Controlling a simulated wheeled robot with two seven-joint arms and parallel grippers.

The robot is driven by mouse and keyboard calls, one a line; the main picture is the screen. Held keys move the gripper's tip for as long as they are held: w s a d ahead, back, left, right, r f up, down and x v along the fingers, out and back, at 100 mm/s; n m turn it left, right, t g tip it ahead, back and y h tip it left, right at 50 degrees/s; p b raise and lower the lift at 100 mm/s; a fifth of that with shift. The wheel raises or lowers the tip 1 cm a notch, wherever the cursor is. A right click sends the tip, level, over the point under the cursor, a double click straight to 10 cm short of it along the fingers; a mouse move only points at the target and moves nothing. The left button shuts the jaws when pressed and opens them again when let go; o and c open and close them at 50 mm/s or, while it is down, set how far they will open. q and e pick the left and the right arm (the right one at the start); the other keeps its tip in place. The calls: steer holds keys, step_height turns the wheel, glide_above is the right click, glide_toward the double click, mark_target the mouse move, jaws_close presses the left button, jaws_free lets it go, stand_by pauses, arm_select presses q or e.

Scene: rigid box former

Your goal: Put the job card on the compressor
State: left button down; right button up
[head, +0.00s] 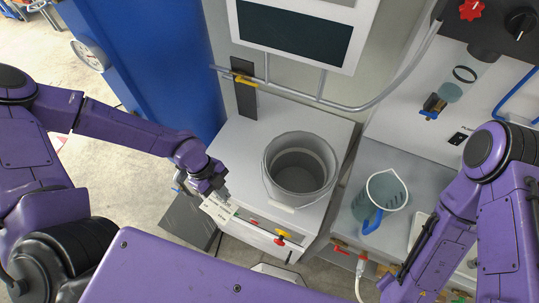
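My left gripper (222,195) is at the front left corner of the white machine's ledge, pointing down and to the right. A small pale card with dark print (217,209), which may be the job card, shows right at its fingertips. I cannot tell whether the fingers hold it or whether it only lies against the machine's front. The finger gap is too small to make out. My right arm comes in from the right, and its gripper is out of view. I cannot make out for certain which thing is the compressor.
A grey bucket (272,181) stands on the ledge, right of my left gripper. A clear jug with a blue handle (385,192) stands further right. A tall blue cabinet (165,65) is behind my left arm.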

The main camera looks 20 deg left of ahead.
arm_select(q)
steer(key=shift+n+t, duration=0.4)
steer(key=shift+n, duration=0.5)
steer(key=w+d, duration=0.1)
steer(key=w, duration=0.3)
steer(key=w+d, duration=0.2)
steer(key=w, duration=0.2)
steer(key=w+d, duration=0.1)
steer(key=w, duration=0.3)
steer(key=shift+w+d+r, duration=0.1)
steer(key=shift+d+r, duration=0.1)
steer(key=shift+r, duration=0.1)
steer(key=b, duration=0.3)
glide_above(261, 160)
steer(key=shift+f, duration=0.1)
steer(key=shift+f+b, duration=0.3)
steer(key=shift+f, duration=0.1)
step_height(261, 160, down, 3)
steer(key=shift+r+b, duration=0.15)
steer(key=shift+b, duration=0.75)
steer(key=shift+r, duration=0.15)
arm_select(e)
steer(key=f, duration=0.4)
steer(key=shift+w+f, duration=0.3)
steer(key=shift+f, duration=0.05)
